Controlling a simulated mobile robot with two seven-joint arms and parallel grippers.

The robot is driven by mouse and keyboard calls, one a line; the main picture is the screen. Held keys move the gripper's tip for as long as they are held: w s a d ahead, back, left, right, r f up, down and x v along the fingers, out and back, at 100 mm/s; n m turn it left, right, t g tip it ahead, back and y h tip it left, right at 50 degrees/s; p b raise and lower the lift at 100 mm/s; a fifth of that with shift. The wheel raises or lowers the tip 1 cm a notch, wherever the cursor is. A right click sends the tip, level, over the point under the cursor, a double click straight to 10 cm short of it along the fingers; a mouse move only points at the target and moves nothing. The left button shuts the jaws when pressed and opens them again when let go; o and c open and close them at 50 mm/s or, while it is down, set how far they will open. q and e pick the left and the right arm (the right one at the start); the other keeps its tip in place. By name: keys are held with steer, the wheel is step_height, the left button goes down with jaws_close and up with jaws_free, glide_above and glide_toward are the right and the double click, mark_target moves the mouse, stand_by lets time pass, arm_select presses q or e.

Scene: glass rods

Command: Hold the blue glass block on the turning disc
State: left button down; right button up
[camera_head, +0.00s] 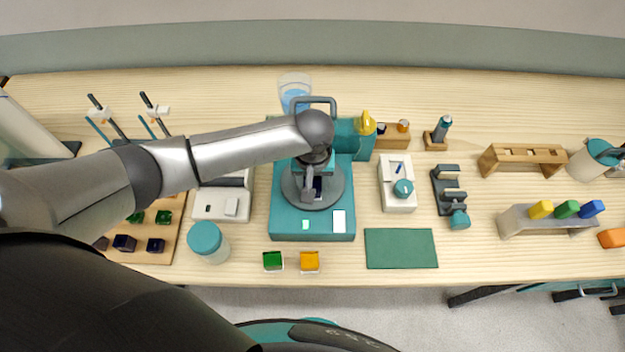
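The turning disc (334,190) is a round grey plate on a teal machine (285,222) in the middle of the bench. A dark blue block (318,188) shows on the disc, partly covered by my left gripper. My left arm reaches in from the left, and its gripper (312,188) points down over the disc at the block. One finger shows just left of the block; the other is hidden, so I cannot tell whether it grips the block. My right gripper is not in view.
A green block (272,261) and an orange block (309,262) sit at the front edge. A teal-lidded jar (207,243) stands left of the machine. A green mat (400,248) lies empty to the right.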

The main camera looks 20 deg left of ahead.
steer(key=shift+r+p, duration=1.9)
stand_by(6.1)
